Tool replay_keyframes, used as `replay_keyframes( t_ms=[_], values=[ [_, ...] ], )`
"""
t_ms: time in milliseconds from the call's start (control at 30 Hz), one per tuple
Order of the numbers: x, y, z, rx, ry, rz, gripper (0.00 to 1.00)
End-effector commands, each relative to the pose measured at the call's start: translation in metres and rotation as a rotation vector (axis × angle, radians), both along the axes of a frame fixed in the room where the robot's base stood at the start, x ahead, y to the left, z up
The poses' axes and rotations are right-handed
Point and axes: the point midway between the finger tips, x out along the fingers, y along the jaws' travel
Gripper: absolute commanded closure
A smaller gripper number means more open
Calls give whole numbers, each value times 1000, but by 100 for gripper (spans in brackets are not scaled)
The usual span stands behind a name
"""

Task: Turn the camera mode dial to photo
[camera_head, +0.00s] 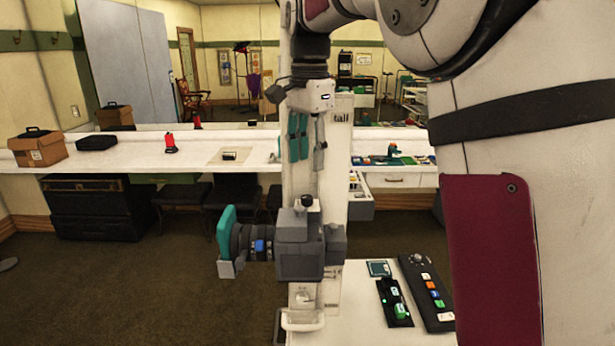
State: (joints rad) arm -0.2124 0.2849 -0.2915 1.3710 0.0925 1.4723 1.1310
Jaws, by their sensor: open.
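A grey camera (303,260) sits in front of a white column, its lens pointing left with a teal piece (226,232) at the lens end. A small dark knob (307,202) stands on its top; it may be the mode dial, but its markings and setting are too small to read. My gripper (308,162) hangs from my arm above the camera, apart from it, its fingers pointing down. It is open, and I see nothing held. Teal strips show at the fingers; I cannot tell whether they belong to the gripper.
A white table (355,325) at lower right holds a black panel with a green block (396,303) and a panel with coloured buttons (428,292). Behind, a long white counter (240,148) carries a brown box (38,147) and a red item (171,144). Open floor lies left of the camera.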

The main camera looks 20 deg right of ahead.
Motion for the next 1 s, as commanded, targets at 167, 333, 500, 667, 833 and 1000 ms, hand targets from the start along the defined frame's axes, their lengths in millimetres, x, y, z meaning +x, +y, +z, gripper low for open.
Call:
replay_keyframes(
  t_ms=[167,333,500,667,833,1000],
  values=[
    [0,0,25,0,-2,0,59],
    [-1,0,34,0,0,0,59],
    [-1,0,35,0,0,0,59],
    [-1,0,35,0,0,0,59],
    [-3,-1,35,2,-3,8,59],
    [-23,-6,38,16,-42,92,59]
  ],
)
